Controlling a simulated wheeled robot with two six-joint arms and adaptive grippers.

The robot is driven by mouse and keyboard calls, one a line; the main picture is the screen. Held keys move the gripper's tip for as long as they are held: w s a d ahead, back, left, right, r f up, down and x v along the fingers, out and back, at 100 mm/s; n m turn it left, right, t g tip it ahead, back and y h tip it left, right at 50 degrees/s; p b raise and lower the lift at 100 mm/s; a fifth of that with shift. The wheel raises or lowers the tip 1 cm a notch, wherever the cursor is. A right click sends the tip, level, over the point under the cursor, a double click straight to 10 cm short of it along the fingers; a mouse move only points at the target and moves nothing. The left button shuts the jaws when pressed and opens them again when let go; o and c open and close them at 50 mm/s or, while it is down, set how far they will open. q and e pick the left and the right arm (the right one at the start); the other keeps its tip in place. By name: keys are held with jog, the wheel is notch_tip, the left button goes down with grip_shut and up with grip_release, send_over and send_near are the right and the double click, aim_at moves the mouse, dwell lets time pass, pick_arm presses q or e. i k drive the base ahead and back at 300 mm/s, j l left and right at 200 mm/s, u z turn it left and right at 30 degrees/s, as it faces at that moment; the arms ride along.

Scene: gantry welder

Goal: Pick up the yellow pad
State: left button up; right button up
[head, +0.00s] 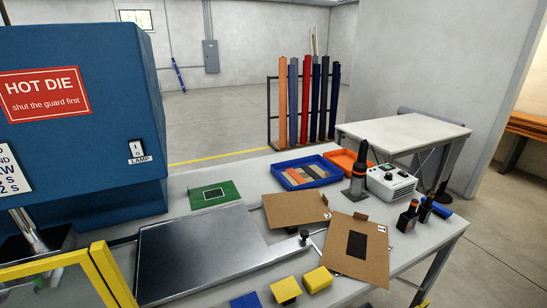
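Two yellow pieces lie at the front edge of the table: one yellow block or pad (318,279) to the right, and another yellow one (285,290) just left of it with a dark part under its edge. I cannot tell which is the yellow pad. A blue piece (245,300) sits left of them, cut by the bottom edge of the picture. Neither of my grippers shows in the head view.
A metal plate (200,250) lies left of the pads, with a yellow frame (60,265) in front. A brown board with a black patch (357,245) lies right of them. A blue tray (305,172) and a white control box (390,184) stand farther back.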

aim_at(318, 279)
jog(key=i+l+u, duration=0.1)
jog(key=l+u, duration=0.3)
jog(key=l, duration=0.55)
jog(key=l+u, duration=0.4)
jog(key=l, duration=0.55)
